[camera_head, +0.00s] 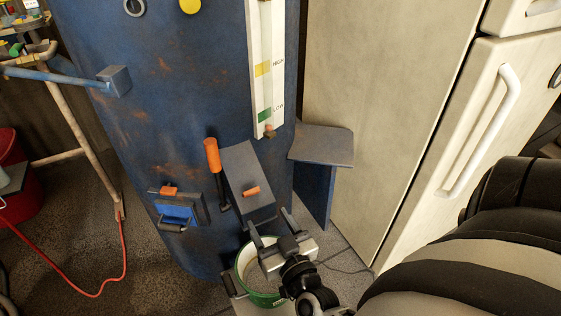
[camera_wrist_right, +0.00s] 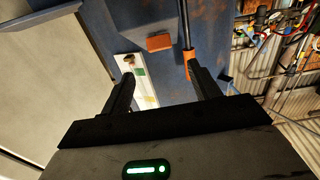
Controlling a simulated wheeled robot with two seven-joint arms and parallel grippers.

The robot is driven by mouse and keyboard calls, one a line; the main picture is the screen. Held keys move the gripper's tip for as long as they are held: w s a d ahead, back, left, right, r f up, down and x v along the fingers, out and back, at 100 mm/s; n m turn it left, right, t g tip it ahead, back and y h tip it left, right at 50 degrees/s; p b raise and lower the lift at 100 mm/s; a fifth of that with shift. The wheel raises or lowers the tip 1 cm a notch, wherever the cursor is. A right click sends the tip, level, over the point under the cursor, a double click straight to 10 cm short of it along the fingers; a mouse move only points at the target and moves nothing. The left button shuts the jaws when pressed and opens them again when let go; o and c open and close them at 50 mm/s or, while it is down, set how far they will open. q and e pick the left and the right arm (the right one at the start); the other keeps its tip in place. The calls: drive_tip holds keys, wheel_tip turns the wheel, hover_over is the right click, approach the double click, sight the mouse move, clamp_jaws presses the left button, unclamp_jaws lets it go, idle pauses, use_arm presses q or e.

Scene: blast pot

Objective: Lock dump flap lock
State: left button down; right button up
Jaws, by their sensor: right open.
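The tall blue pot (camera_head: 160,110) fills the middle of the head view. On its lower front is a sloped grey flap-like plate (camera_head: 243,165) with a small orange tab (camera_head: 251,192). A lever with an orange handle (camera_head: 212,155) is left of it. A blue box (camera_head: 178,213) with another orange tab (camera_head: 169,190) sits lower left. Which tab is the dump flap lock I cannot tell for sure. My right gripper (camera_head: 267,218) is open and empty, just below the grey plate. The right wrist view shows an orange block (camera_wrist_right: 159,42) beyond the open fingers (camera_wrist_right: 163,88). My left gripper is out of view.
A green-rimmed bucket (camera_head: 243,272) stands under my right gripper. A grey ledge (camera_head: 322,145) juts out right of the plate. A white cabinet with a handle (camera_head: 480,130) stands to the right. A red hose (camera_head: 123,250) lies on the floor at left.

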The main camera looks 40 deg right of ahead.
drive_tip(key=v, duration=0.5)
idle(0.4)
drive_tip(key=s+a+f+n+g+y+p, duration=0.1)
drive_tip(key=a+n+g+y, duration=0.4)
drive_tip(key=a, duration=0.6)
drive_tip(key=shift+s+g+y, duration=0.7)
drive_tip(key=shift+g+y, duration=0.2)
drive_tip(key=shift+y, duration=0.5)
drive_tip(key=shift+a+f, duration=0.1)
